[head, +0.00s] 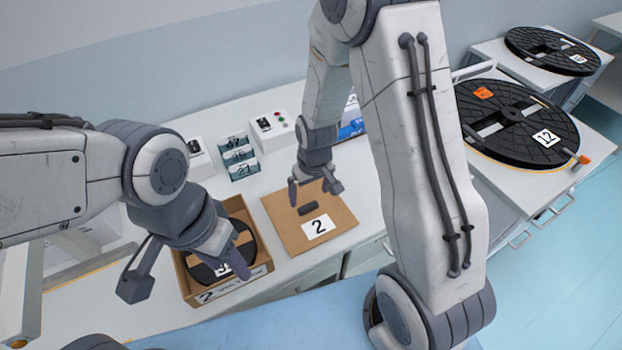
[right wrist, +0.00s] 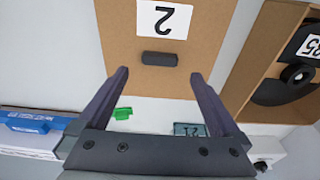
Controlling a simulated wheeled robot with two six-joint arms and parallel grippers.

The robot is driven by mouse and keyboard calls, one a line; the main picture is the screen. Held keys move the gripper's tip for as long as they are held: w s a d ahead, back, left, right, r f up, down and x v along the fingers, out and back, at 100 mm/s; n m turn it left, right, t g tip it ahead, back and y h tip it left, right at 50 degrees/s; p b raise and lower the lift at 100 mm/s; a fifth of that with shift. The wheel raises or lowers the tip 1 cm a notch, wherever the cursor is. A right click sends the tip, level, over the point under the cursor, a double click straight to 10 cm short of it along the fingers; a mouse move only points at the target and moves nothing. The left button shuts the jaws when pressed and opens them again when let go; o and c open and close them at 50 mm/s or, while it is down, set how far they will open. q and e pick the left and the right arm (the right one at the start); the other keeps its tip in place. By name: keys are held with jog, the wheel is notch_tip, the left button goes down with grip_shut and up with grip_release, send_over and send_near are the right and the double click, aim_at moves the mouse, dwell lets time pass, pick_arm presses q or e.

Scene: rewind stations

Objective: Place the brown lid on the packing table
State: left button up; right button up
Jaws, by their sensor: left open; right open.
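The brown lid (head: 283,221) lies flat on the white packing table (head: 345,182), to the right of an open brown box (head: 256,271). It has a white label "2" and a dark handle block (head: 307,208). The lid (right wrist: 115,40) and its handle (right wrist: 159,58) also show in the right wrist view. My right gripper (head: 314,192) is open over the lid, with the handle ahead of its fingertips (right wrist: 157,75) and not between them. My left gripper (head: 185,278) is open over the box, its fingers apart on either side of the box's left part.
The box holds a black reel (head: 232,250). Number cards (head: 238,155), small button boxes (head: 270,127) and a blue item (head: 351,130) stand behind the lid. Large black reels (head: 515,125) lie on carts at right.

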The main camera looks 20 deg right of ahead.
jog(key=s+a+r+n, duration=0.1)
jog(key=s+a+r, duration=0.25)
jog(key=r, duration=0.25)
jog(key=s+a+r+n, duration=0.1)
jog(key=s+a+r, duration=0.25)
jog(key=r, duration=0.25)
jog(key=s+a+r+n, duration=0.1)
jog(key=s+r, duration=0.1)
jog(key=s, duration=0.5)
jog(key=s+a+r+n+g, duration=0.1)
jog(key=s+r+n, duration=0.1)
jog(key=s, duration=0.5)
jog(key=shift+a+r+y, duration=0.35)
jog(key=shift+r+y, duration=0.05)
jog(key=shift+r, duration=0.2)
jog(key=shift+a, duration=0.1)
